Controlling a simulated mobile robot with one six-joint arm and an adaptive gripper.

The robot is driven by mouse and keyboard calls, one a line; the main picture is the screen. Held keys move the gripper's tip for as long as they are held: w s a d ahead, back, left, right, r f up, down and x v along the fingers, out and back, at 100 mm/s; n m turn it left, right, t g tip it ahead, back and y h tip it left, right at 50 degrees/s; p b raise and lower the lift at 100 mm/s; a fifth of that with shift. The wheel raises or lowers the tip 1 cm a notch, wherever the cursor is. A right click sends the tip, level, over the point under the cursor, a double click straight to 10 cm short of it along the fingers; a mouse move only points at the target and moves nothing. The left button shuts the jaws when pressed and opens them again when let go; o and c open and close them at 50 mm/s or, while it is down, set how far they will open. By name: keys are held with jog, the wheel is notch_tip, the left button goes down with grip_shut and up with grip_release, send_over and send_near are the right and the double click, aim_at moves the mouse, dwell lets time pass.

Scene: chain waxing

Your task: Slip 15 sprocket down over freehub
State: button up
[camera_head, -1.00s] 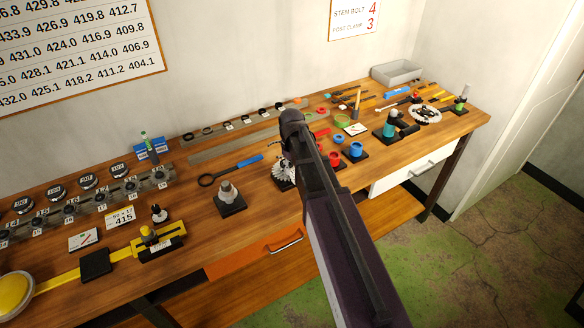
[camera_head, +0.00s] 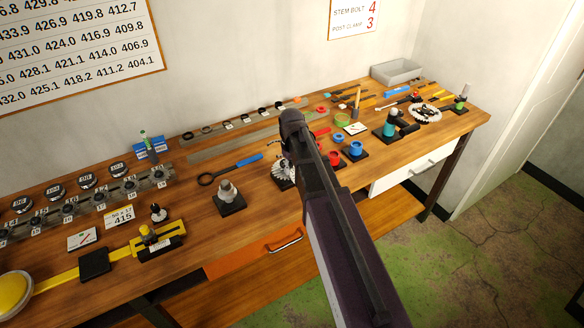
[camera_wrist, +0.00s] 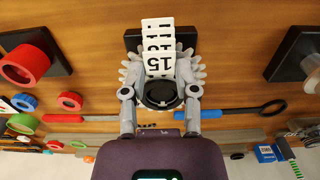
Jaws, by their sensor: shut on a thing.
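My gripper (camera_wrist: 160,93) is shut in the wrist view, its two grey fingers on either side of a dark ring-shaped part, the 15 sprocket (camera_wrist: 160,104). A white tag reading 15 (camera_wrist: 160,66) stands nearest me, with more number tags stacked behind it. Silver toothed sprockets (camera_wrist: 132,72) fan out around the tags, over a dark base (camera_wrist: 132,38). The freehub itself is hidden under the stack. In the head view the toothed stack (camera_head: 281,169) shows just left of my arm, which hides my fingers. I cannot tell how far down the 15 sprocket sits.
A grey cone-shaped part on a black base (camera_head: 229,197) stands to the left, near a blue-handled ring tool (camera_head: 232,169). Red (camera_head: 334,158) and blue (camera_head: 355,148) cups stand close on the right. A numbered rack (camera_head: 95,202) lies far left.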

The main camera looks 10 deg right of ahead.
dwell(0.3)
jog(key=o, duration=1.1)
